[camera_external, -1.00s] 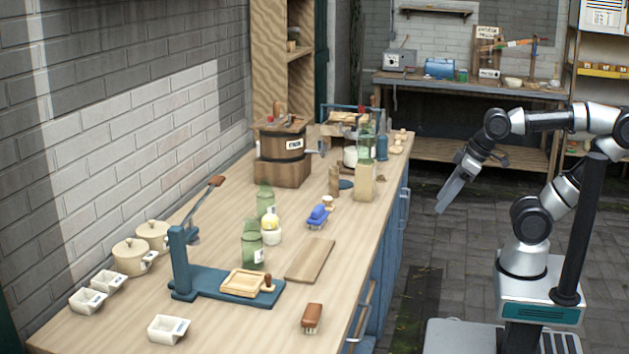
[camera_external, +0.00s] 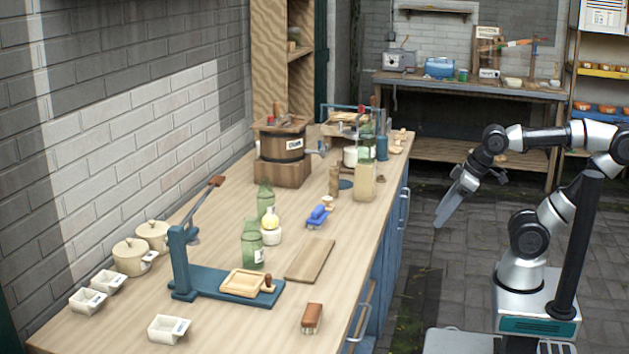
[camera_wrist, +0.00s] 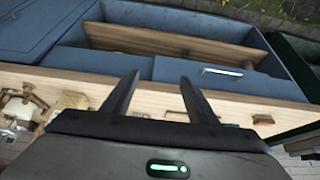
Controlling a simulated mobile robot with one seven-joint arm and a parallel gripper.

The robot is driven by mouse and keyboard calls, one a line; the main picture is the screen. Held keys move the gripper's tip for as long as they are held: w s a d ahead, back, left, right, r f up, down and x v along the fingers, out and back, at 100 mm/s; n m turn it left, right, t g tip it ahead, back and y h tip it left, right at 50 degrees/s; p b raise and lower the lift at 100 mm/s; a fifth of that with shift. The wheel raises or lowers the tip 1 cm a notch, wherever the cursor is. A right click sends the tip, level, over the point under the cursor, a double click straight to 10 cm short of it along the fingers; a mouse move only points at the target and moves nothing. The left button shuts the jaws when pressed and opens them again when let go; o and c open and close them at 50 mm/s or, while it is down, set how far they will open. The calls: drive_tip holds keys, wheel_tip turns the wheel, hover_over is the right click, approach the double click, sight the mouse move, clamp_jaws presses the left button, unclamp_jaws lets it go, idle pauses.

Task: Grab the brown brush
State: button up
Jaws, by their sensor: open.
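The brown brush (camera_external: 312,318) lies near the front edge of the long wooden counter, in the lower middle of the outside view. It has a brown back and pale bristles below. My gripper (camera_external: 447,213) is off the counter's right side, above the floor, well apart from the brush. In the wrist view my gripper (camera_wrist: 155,82) shows two dark fingers spread apart with nothing between them.
A blue brush (camera_external: 318,216) lies farther back on the counter. A wooden board (camera_external: 310,261), a blue press (camera_external: 205,283) with a wooden tray and a white dish (camera_external: 168,329) are near the brown brush. Green bottles (camera_external: 252,245) stand behind. The floor beside the counter is open.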

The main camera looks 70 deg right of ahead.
drive_tip(key=o, duration=0.7)
